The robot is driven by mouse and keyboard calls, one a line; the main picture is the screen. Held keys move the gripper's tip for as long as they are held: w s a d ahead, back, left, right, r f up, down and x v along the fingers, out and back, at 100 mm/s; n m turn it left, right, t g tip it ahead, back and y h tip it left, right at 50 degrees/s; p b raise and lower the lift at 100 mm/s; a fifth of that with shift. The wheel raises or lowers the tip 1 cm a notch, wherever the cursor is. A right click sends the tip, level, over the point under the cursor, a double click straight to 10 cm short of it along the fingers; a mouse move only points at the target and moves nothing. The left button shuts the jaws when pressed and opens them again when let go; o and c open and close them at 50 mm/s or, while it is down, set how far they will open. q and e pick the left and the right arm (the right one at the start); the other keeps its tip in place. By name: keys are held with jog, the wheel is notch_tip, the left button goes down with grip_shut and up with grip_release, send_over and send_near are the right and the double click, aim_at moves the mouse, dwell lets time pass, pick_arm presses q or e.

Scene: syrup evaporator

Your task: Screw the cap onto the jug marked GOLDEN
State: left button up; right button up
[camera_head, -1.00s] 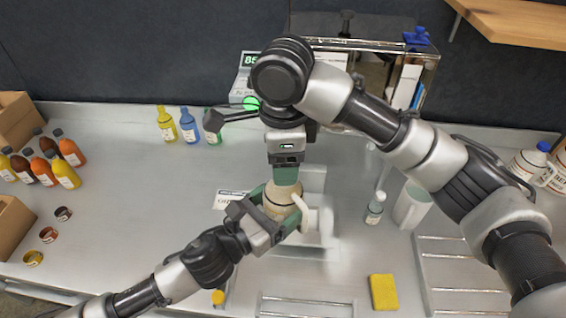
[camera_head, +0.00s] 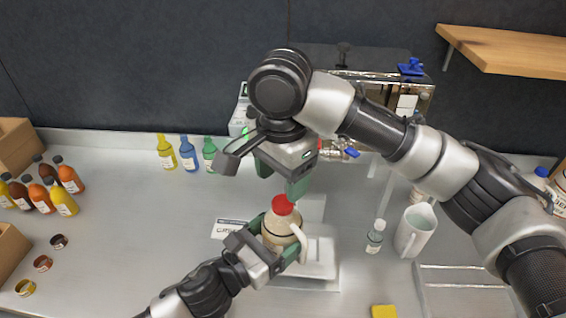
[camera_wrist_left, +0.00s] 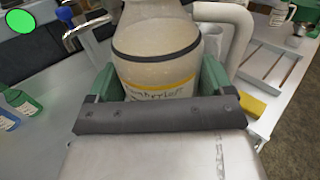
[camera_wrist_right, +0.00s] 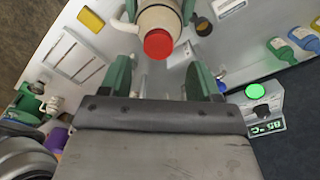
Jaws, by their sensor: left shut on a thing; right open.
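A cream jug (camera_head: 277,235) with a dark band and a side handle stands upright near the table's middle. Its label shows a yellow stripe in the left wrist view (camera_wrist_left: 160,82), but I cannot read the word surely. A red cap (camera_head: 281,205) sits on the jug's mouth; it also shows in the right wrist view (camera_wrist_right: 158,44). How tight it sits I cannot tell. My left gripper (camera_head: 272,252) is shut around the jug's body. My right gripper (camera_head: 281,178) is open and empty, above the cap and apart from it.
A yellow sponge (camera_head: 383,311) lies at the front. A label card (camera_head: 229,229) lies left of the jug. Coloured bottles (camera_head: 189,154) stand behind.

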jog(key=n, duration=0.4)
jog(key=shift+r+n, duration=0.2)
jog(key=shift+n, duration=0.1)
jog(key=n, duration=0.6)
jog(key=shift+r+n, duration=0.2)
jog(key=shift+n, duration=0.2)
jog(key=n, duration=0.4)
jog(key=shift+r+n, duration=0.15)
jog(key=shift+n, duration=0.15)
jog(key=n, duration=0.4)
jog(key=shift+r, duration=0.15)
jog(key=n, duration=0.4)
jog(key=shift+r+n, duration=0.15)
jog(key=shift+n, duration=0.25)
jog(key=n, duration=0.4)
jog(key=shift+d+r, duration=0.1)
jog(key=shift+r, duration=0.05)
jog(key=n, duration=0.4)
jog(key=shift+r+n, duration=0.15)
jog(key=shift+n, duration=0.25)
jog(key=n, duration=0.6)
jog(key=shift+r, duration=0.2)
jog(key=shift+f, duration=0.1)
